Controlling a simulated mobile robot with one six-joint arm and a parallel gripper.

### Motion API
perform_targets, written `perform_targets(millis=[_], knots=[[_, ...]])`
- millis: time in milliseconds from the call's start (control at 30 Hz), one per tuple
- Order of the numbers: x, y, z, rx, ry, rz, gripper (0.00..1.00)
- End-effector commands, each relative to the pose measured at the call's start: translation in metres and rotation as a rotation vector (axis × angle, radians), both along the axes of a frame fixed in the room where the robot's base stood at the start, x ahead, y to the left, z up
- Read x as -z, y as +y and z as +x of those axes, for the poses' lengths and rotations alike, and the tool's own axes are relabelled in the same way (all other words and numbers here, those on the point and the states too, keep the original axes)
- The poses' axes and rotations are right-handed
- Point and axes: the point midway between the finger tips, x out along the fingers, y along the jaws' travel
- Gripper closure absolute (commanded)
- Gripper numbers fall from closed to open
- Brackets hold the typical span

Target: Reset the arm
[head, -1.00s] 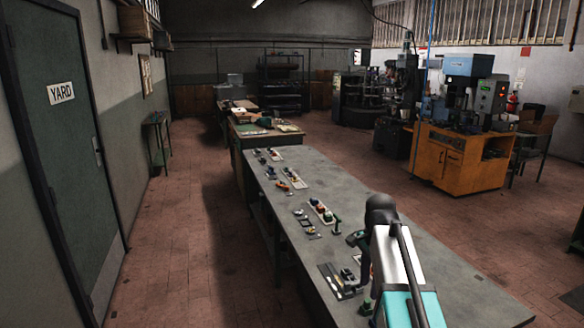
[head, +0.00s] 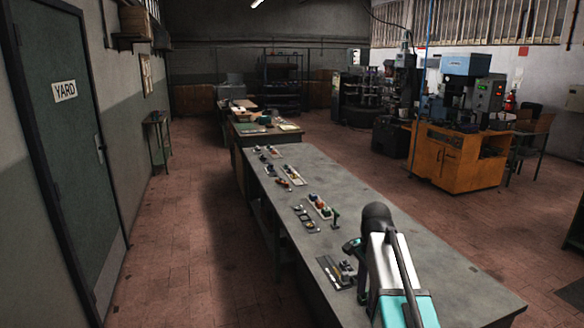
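My arm, white and teal with a dark rounded joint, rises at the lower right over the long grey workbench (head: 430,268). It is folded, and its far parts are hidden behind the near link. I cannot make out my gripper or its fingers. A small dark piece (head: 351,246) shows just left of the arm; I cannot tell whether it is mine or lies on the bench.
An orange cabinet with machines (head: 457,163) stands at right. A door marked YARD (head: 66,150) is at left. The tiled floor between door and bench is clear.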

Motion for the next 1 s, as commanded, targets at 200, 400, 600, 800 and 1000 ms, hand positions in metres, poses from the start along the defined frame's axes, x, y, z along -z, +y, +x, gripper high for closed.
perform_targets(millis=[200, 400, 600, 800, 1000], knots=[[0.038, 0.004, -0.008, -0.006, 0.047, 0.003, 0.64], [0.091, 0.01, -0.025, -0.013, 0.118, 0.008, 0.64], [0.151, 0.016, -0.05, -0.021, 0.2, 0.013, 0.64], [0.209, 0.021, -0.078, -0.034, 0.27, 0.017, 0.64], [0.264, 0.026, -0.11, -0.068, 0.334, 0.027, 0.64]])
